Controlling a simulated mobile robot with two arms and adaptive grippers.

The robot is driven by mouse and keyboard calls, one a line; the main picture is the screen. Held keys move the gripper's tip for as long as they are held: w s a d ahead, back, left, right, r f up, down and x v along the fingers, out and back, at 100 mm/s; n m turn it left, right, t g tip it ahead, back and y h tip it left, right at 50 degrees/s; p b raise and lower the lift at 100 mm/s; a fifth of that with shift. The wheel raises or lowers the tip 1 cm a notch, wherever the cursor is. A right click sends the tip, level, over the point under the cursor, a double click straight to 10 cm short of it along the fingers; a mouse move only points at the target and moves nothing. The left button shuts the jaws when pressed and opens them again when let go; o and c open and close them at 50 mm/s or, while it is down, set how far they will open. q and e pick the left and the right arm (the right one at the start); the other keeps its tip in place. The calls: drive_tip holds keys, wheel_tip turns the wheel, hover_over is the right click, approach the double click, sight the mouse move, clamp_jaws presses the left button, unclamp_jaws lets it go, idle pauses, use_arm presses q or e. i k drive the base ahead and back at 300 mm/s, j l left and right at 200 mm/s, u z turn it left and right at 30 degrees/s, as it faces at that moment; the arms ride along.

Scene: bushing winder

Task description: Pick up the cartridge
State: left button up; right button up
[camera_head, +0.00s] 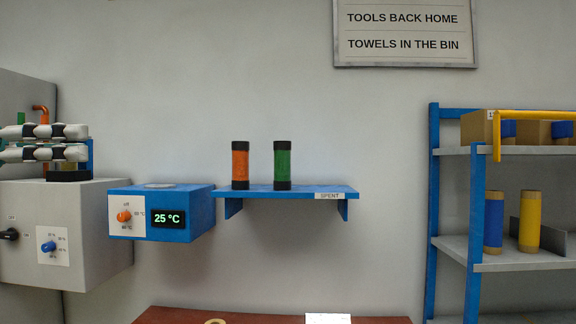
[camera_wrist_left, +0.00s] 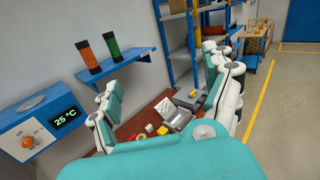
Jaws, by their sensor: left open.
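An orange cartridge (camera_head: 240,165) and a green cartridge (camera_head: 283,166) with black ends stand upright, apart, on a blue wall shelf (camera_head: 268,190) labelled SPENT. Both show at the upper left of the left wrist view, orange (camera_wrist_left: 87,54) and green (camera_wrist_left: 111,46). A blue cartridge (camera_head: 493,220) and a yellow cartridge (camera_head: 530,221) stand on the rack at right. My left gripper (camera_head: 84,141) is at the far left, well apart from the cartridges; its fingers (camera_wrist_left: 161,68) are spread and empty in the wrist view. My right gripper is not in view.
A blue box (camera_head: 185,205) reading 25 °C is left of the shelf. A grey box (camera_head: 95,260) with knobs is below my left gripper. The blue-framed rack (camera_head: 475,240) holds cardboard boxes. A brown table (camera_head: 180,317) with small items is below.

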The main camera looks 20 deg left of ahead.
sight(282, 149)
drive_tip(key=i, duration=1.65)
